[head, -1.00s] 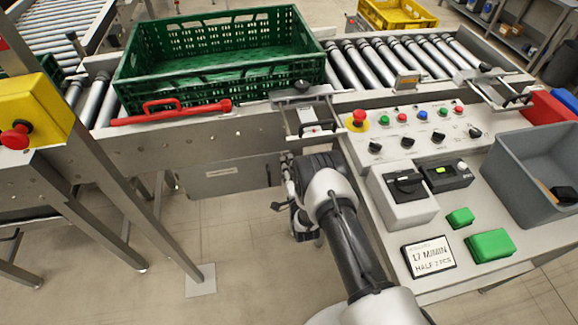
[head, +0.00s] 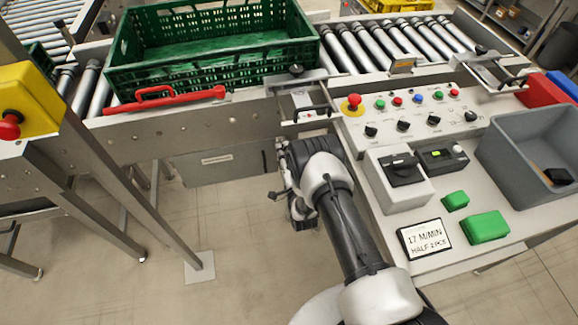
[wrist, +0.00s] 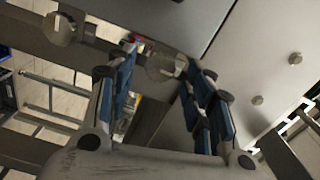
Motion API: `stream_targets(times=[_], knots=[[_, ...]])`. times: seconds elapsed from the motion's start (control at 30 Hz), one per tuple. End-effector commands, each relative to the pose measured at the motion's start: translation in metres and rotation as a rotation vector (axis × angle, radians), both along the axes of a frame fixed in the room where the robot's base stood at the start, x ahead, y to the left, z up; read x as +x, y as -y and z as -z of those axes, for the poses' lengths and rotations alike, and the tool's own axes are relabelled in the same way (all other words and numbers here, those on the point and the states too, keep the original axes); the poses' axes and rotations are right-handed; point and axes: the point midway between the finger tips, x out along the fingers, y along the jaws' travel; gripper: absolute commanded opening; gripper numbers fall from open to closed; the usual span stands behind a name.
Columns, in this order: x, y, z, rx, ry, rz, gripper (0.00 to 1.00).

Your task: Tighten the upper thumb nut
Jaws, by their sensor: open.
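The other nut (wrist: 62,28) sits at the upper left on a metal bar, outside the fingers. Which one is the upper nut the view does not make plain. My gripper is open, its blue-padded fingers spread on both sides. In the head view my arm hides most of the place where it works, below the conveyor's front rail.
A green crate (head: 122,82) stands on the rollers, with a red handle (head: 165,100) along the front rail. The control panel (head: 385,122) and a grey bin (head: 505,160) are right of my arm. A yellow emergency-stop box (head: 30,100) is at left. The floor below is clear.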

Motion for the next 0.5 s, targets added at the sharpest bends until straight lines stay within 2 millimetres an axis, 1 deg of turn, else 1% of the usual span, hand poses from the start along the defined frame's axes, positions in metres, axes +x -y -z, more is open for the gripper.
stream_targets(times=[0.03,0.3,0.4,0.5], knots=[[-0.009,0.002,0.001,-0.001,-0.004,0.000,0.48],[-0.067,0.013,0.001,-0.001,-0.005,-0.001,0.48],[-0.083,0.017,0.001,-0.001,-0.005,-0.001,0.48],[-0.095,0.019,0.001,-0.001,-0.003,0.000,0.48]])
